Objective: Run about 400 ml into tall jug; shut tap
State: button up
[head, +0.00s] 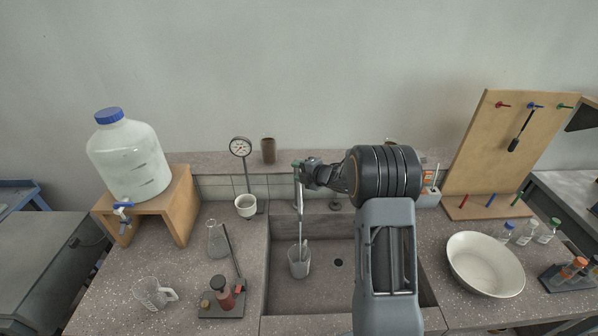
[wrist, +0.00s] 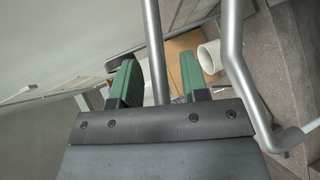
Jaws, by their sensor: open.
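A clear jug (head: 299,264) stands upright in the sink, below the grey tap pipe (head: 300,222). A pale streak runs from the pipe's end into its mouth; I cannot tell if it is water, and I cannot read the level. Another clear jug (head: 150,293) with a handle stands on the left bench. My gripper (head: 299,172) is at the top of the tap pipe. In the wrist view its green fingers (wrist: 160,82) are apart, with a straight metal pipe (wrist: 154,45) showing between them. A bent pipe (wrist: 238,65) passes to their right. The tap's handle cannot be made out.
The sink (head: 281,290) has a drain, and my arm covers its right part. A large bottle (head: 128,160) with a blue tap stands on a wooden stand (head: 178,207) at left. A gauge stand, flask and clamp stand lie between. A white basin (head: 485,264) is at right.

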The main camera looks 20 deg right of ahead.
jog(key=b+v, duration=0.2)
jog(key=v, duration=1.2)
jog(key=shift+b, duration=0.4)
jog(key=shift+w, duration=0.1)
